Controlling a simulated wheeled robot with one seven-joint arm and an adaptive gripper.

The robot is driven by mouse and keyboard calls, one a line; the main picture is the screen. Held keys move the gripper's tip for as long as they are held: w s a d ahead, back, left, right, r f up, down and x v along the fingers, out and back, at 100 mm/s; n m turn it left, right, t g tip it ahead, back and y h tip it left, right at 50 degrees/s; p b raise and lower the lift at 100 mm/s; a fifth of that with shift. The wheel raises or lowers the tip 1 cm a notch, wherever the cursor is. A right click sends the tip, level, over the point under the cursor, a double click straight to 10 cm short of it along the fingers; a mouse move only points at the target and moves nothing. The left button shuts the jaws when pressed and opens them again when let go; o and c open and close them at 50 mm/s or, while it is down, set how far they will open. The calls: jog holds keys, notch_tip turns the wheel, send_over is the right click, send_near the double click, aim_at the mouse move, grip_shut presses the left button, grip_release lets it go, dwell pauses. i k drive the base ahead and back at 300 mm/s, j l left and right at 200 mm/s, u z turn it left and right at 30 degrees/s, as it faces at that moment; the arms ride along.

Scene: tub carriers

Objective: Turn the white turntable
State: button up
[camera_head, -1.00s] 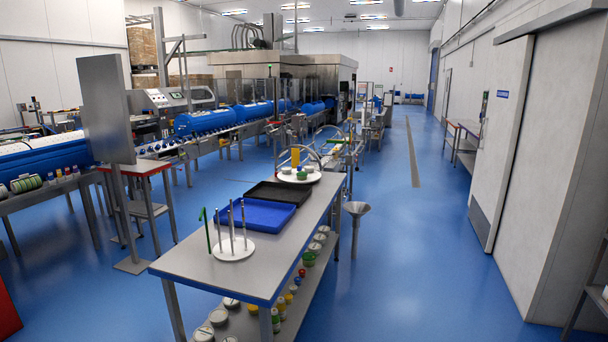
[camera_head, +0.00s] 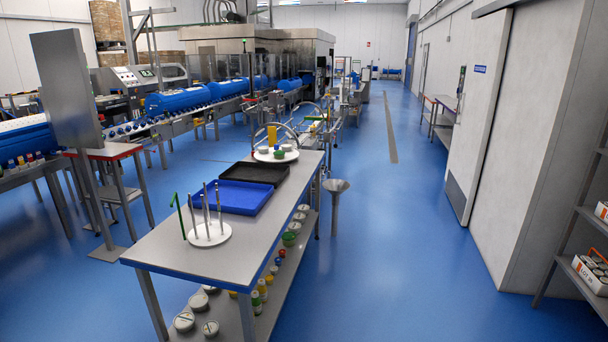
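Two round white discs stand on the grey table. The far disc (camera_head: 290,156) is near the table's far end and looks like the white turntable. It carries a yellow cylinder (camera_head: 272,137), a green item (camera_head: 280,154) and small white tubs (camera_head: 263,150). A grey hoop arches just behind it. The near disc (camera_head: 209,238) holds several upright metal rods and one green hooked rod (camera_head: 178,214). My gripper is not in view.
A blue tray (camera_head: 240,198) and a black tray (camera_head: 254,173) lie between the discs. The table's lower shelf holds tubs and bottles. A grey funnel stand (camera_head: 335,187) is right of the table. Blue floor (camera_head: 400,240) is open further right, before shelving (camera_head: 585,275).

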aim_at(294, 155)
jog(key=i, duration=4.2)
jog(key=i+u, duration=0.2)
jog(key=i, duration=0.3)
jog(key=i+l+u, duration=0.2)
jog(key=i, duration=0.35)
jog(key=i+u, duration=0.2)
jog(key=i, duration=0.3)
